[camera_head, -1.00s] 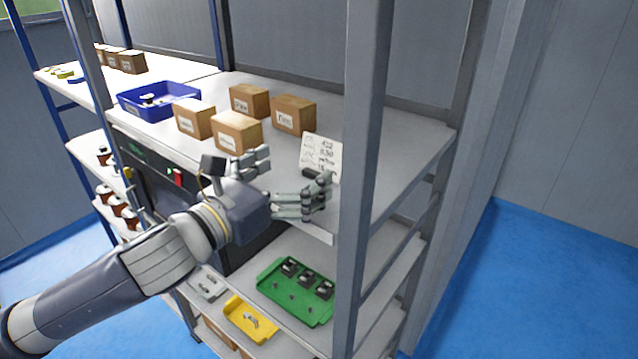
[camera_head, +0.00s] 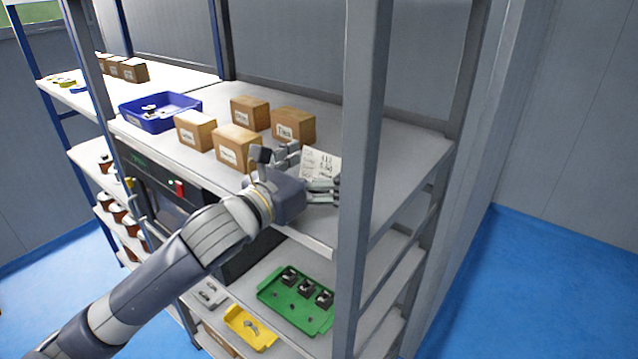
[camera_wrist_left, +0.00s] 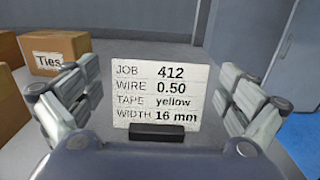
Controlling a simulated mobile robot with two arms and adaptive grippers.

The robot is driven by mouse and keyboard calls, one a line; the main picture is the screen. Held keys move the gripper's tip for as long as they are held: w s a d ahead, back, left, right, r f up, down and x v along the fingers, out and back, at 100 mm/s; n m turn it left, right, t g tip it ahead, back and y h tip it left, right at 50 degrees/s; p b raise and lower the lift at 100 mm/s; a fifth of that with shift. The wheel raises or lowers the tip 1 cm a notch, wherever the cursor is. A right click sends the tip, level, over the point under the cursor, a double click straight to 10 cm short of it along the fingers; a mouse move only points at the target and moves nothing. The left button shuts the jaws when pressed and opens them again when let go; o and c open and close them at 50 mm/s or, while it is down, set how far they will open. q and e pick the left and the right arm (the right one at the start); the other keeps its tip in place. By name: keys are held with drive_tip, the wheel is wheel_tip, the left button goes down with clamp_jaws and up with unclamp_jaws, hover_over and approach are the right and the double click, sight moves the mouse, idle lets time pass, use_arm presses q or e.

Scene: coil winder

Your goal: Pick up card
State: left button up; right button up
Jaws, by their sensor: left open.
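The card (camera_head: 320,164) is a white sheet with dark print, standing upright on the upper shelf near its front right. In the left wrist view the card (camera_wrist_left: 158,92) reads JOB 412, WIRE 0.50, TAPE yellow, WIDTH 16 mm, and a small black holder (camera_wrist_left: 157,132) is at its bottom edge. My left gripper (camera_head: 306,172) is in front of the card and hides its lower part in the head view. In the left wrist view the gripper (camera_wrist_left: 160,110) is open, with fingers on either side of the card. My right gripper is not in view.
Several cardboard boxes (camera_head: 237,147) stand left of the card, one labelled Ties (camera_wrist_left: 55,54). A blue bin (camera_head: 160,123) is farther left. A grey shelf post (camera_head: 362,180) rises close to the gripper's right. A green tray (camera_head: 296,299) and a yellow tray (camera_head: 249,329) lie below.

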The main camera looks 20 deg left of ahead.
use_arm(q)
drive_tip(key=c, duration=1.1)
drive_tip(key=shift+c, duration=0.3)
